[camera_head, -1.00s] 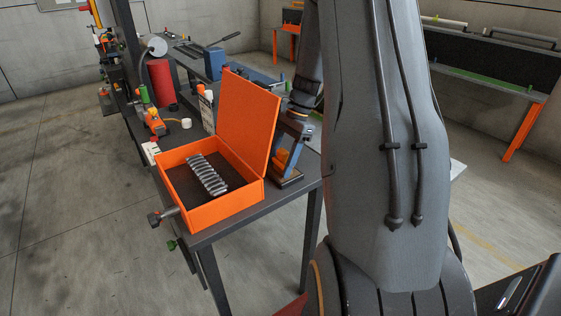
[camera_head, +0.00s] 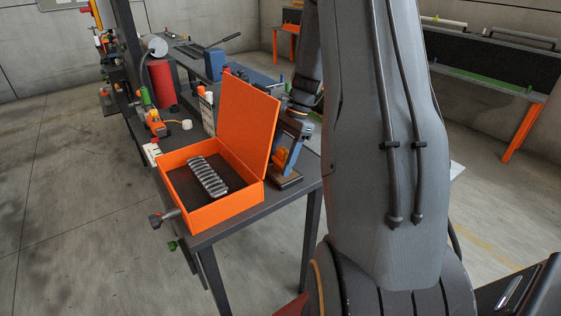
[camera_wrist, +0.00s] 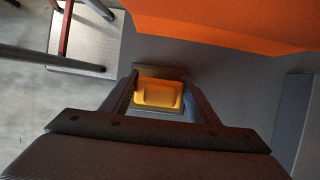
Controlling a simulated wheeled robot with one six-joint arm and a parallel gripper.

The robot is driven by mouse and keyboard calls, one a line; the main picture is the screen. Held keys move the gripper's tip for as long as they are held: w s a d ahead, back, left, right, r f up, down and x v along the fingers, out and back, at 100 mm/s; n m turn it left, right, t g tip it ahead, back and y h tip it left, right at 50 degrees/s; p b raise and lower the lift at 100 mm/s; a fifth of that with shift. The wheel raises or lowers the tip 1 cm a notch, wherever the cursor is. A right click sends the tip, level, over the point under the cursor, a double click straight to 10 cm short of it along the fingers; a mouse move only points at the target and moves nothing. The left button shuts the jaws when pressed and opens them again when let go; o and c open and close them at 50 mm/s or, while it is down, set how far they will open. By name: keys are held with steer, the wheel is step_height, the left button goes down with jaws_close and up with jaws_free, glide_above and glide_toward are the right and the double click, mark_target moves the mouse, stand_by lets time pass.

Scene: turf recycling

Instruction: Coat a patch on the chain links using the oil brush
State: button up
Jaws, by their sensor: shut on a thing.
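Silver chain links (camera_head: 207,178) lie in a row on the dark floor of the open orange box (camera_head: 222,213), at the near end of the bench. My gripper (camera_head: 283,152) is just right of the box's raised lid, partly hidden by it. It is shut on a yellow-orange piece, which shows between the fingers in the wrist view (camera_wrist: 158,94) and seems to be the oil brush (camera_head: 280,160). Its bristles cannot be made out. The piece is over or at a small stand (camera_head: 287,183); I cannot tell whether they touch. The gripper is apart from the chain links.
The raised orange lid (camera_head: 249,120) stands between my gripper and the links. A red cylinder (camera_head: 162,84), a white tape roll (camera_head: 187,125) and other tools sit farther back on the dark bench (camera_head: 236,220).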

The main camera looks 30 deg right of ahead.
mark_target(280, 149)
steer(key=shift+r+p, duration=2.05)
steer(key=shift+r, duration=0.85)
